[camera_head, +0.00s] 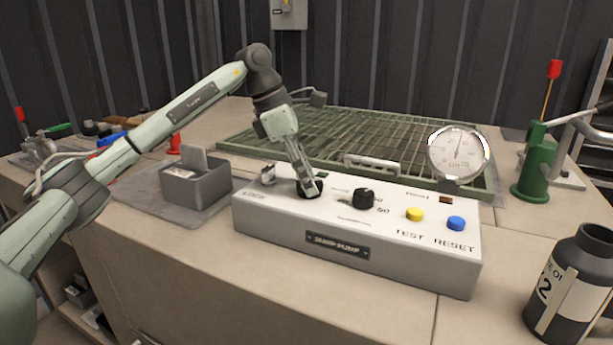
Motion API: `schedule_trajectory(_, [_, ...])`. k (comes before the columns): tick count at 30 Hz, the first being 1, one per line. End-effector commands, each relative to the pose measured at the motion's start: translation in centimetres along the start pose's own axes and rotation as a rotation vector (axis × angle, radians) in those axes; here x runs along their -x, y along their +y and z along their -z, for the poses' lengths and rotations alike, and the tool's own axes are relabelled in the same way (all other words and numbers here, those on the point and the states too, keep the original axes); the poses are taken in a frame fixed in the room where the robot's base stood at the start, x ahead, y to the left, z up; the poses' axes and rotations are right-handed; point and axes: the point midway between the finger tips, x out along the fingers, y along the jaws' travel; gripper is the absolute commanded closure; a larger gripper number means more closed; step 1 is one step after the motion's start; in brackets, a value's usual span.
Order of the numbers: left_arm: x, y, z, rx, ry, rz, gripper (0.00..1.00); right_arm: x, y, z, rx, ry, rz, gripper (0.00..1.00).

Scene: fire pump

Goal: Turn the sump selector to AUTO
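The grey SUMP PUMP control box (268,225) stands on the bench in front of me. My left gripper (310,188) points down onto its top. The fingertips are at a black knob (300,193), which they partly cover. The fingers look close together from this side, but I cannot tell whether they grip the knob. A second black knob (363,198) sits just right of it, uncovered, with small lettering beside it. I cannot read AUTO or either knob's setting clearly. My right gripper is not in view.
The box also carries a metal switch (268,175), a yellow TEST button (414,215), a blue RESET button (456,223) and a round gauge (458,153). A grey bin (205,187) stands left, a dark bottle (577,285) right. A green grating (390,140) lies behind.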

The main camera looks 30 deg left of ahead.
Motion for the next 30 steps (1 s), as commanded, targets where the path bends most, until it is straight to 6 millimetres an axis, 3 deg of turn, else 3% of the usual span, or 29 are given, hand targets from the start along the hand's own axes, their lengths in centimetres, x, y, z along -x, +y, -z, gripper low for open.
schedule_trajectory(8, [1.1, 0.1, -0.1, 0.0, -0.002, -0.003, 0.64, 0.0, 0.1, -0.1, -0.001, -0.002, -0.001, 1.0])
schedule_trajectory(21, [9.8, 0.0, -0.1, 0.0, -0.003, -0.003, 0.64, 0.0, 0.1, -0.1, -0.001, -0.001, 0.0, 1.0])
schedule_trajectory(30, [12.0, 0.0, 0.0, 0.0, 0.0, 0.001, 0.64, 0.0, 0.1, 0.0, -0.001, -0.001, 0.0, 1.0])
